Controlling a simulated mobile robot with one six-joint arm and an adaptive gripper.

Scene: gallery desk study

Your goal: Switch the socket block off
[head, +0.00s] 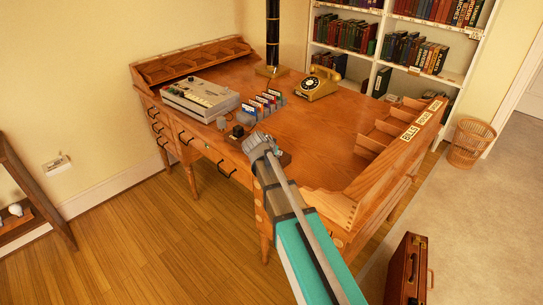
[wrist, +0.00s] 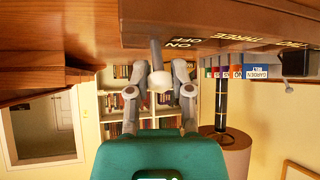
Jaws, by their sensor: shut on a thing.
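In the wrist view, which looks upside down, a dark wooden block (wrist: 215,28) carries the words ON, OFF and THREE. A grey lever (wrist: 156,52) with a pale round knob (wrist: 160,82) sticks out of it beside the ON and OFF words. My gripper (wrist: 161,72) is shut on the lever at its knob, one finger on each side. In the head view my gripper (head: 262,146) is at the desk's front edge, and hides the lever. Part of the dark block (head: 285,158) shows just right of it. I cannot tell the lever's exact position between ON and OFF.
A brown case (head: 408,270) stands on the floor at right.

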